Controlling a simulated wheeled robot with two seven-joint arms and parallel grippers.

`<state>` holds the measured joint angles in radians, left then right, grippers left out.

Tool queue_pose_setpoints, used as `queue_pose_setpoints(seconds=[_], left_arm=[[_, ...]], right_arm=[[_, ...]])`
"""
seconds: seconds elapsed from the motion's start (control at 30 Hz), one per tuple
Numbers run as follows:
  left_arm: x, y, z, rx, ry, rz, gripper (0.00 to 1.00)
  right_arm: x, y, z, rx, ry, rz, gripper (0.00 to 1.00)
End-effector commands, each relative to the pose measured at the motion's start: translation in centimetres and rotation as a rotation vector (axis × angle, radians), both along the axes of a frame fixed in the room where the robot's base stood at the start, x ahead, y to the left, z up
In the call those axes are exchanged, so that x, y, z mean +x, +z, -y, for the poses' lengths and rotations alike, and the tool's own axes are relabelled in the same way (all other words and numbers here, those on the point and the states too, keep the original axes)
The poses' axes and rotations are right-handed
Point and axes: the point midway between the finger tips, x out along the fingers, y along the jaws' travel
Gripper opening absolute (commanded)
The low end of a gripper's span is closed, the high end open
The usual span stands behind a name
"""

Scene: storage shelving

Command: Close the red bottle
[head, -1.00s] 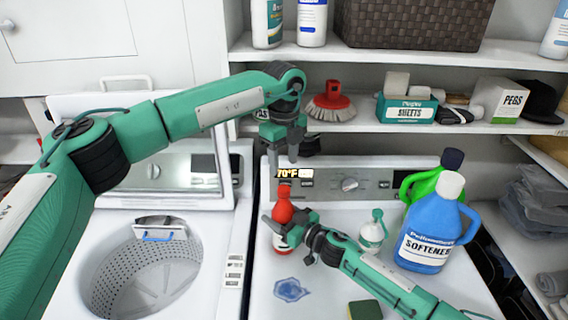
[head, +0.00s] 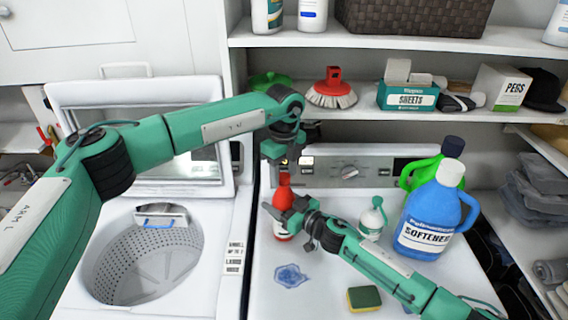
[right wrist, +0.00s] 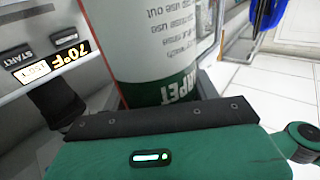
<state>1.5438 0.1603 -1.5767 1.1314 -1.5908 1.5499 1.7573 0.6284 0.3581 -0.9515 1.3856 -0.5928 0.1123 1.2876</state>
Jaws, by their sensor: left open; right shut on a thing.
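The red bottle (head: 281,228) stands on the white machine top, with a red upper part and a pale label. My right gripper (head: 286,214) is shut around its body. My left gripper (head: 282,168) is open, pointing down directly above the bottle's narrow red top (head: 284,180). It holds nothing that I can make out, and the exact gap to the top is unclear.
A small white bottle with a green top (head: 372,222), a blue softener jug (head: 425,225) and a green jug (head: 420,172) stand to the right. A sponge (head: 364,298) and a blue spill (head: 291,277) lie in front. The open washer (head: 150,268) is at left.

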Motion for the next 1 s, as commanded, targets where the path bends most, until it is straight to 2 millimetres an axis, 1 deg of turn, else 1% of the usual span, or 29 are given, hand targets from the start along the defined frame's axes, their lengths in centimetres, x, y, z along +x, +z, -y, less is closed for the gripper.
queue_pose_setpoints(seconds=[0.23,0.27,0.3,0.47,0.5,0.7,0.9,1.0], left_arm=[[0.0,-0.08,0.01,0.0,0.0,0.0,0.48],[0.0,-0.08,0.01,0.0,0.0,0.0,0.44],[0.0,-0.07,0.01,0.0,0.0,0.0,0.37],[-0.01,-0.06,0.02,0.0,0.0,0.0,0.05],[0.0,-0.06,0.01,0.0,0.0,0.0,0.03],[0.0,-0.05,0.03,0.0,-0.019,0.0,0.02],[0.0,-0.06,0.03,0.0,-0.202,0.0,0.02],[0.0,-0.06,0.03,-0.001,-0.266,0.001,0.02]], right_arm=[[0.01,0.0,0.01,-0.001,0.0,0.001,0.0],[0.01,0.0,0.01,-0.001,0.0,0.001,0.0],[0.01,0.0,0.01,-0.001,0.0,0.001,0.0],[0.01,0.0,0.01,-0.001,0.0,0.001,0.0],[0.01,0.0,0.01,-0.001,0.0,0.001,0.0],[0.0,0.0,0.0,-0.001,0.0,0.001,0.0],[0.0,0.01,0.0,-0.001,0.0,0.001,0.0],[0.0,0.01,-0.01,-0.001,0.0,0.001,0.0]])
